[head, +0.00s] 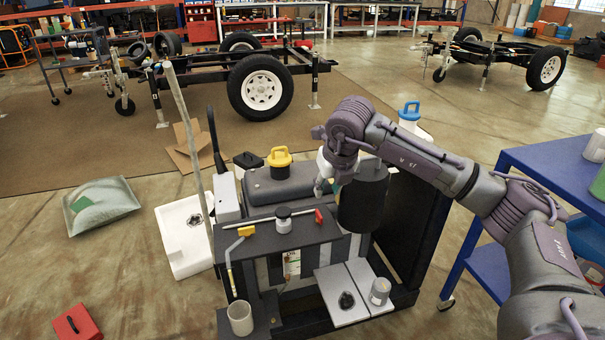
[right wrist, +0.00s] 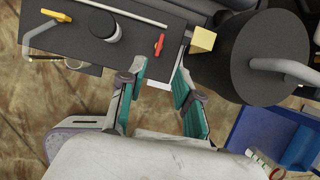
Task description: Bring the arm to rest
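My right arm (head: 420,150) reaches in from the right over the light tower, a dark machine with a flat black top panel (head: 262,240). My right gripper (head: 322,182) points down above the tower, beside the black cylinder (head: 362,205). In the right wrist view the gripper (right wrist: 160,92) has its two teal-padded fingers apart, with nothing held between them. The fingertips appear near the panel's edge; whether they touch it cannot be told. My left gripper is not in view.
A red-handled valve (head: 319,216) and a dark knob (head: 284,220) are on the panel. A blue table (head: 550,155) stands at the right.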

